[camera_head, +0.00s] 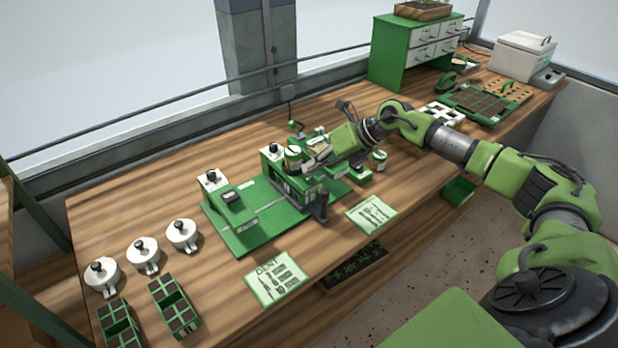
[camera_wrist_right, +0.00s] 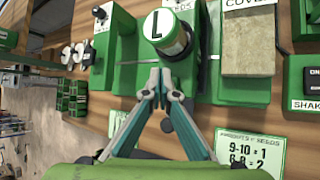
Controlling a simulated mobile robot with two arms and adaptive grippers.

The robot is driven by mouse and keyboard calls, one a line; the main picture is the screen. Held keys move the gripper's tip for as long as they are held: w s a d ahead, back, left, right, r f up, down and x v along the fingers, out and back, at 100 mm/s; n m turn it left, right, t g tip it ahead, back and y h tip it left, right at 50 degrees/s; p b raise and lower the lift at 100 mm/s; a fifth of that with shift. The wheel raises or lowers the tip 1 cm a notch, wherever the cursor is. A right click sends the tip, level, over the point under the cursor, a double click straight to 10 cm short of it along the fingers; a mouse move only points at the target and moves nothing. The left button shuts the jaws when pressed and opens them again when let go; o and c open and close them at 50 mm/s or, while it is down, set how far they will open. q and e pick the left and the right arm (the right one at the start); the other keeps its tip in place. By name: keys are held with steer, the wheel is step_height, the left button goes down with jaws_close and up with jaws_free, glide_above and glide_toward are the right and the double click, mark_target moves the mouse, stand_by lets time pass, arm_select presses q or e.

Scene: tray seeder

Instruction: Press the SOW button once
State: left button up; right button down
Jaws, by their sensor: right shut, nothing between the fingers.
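The green seeder machine (camera_head: 250,228) stands on the wooden bench, with several upright units on its base plate. My right gripper (camera_head: 318,158) is over its right part, beside a unit with a black knob (camera_head: 273,148). I cannot make out a label reading SOW in either view; the gripper and the cylinder hide part of the machine. My left gripper is not in view.
White lidded pots (camera_head: 144,254) and dark seed trays (camera_head: 175,306) are at the left. Paper cards (camera_head: 276,278) lie along the front edge. A green drawer cabinet (camera_head: 412,48) and a white box (camera_head: 522,57) stand at the back right. A block under a "COVE…" label (camera_wrist_right: 248,42) is right of the cylinder.

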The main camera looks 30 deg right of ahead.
mark_target(312, 178)
steer(key=shift+f, duration=0.1)
stand_by(0.3)
steer(key=shift+f, duration=0.3)
steer(key=shift+f+b, duration=0.55)
steer(key=shift+b, duration=0.05)
stand_by(0.6)
steer(key=shift+r, duration=0.1)
steer(key=shift+r+p, duration=0.7)
steer(key=shift+r, duration=0.15)
steer(key=shift+r+p, duration=1.85)
steer(key=shift+r, duration=0.7)
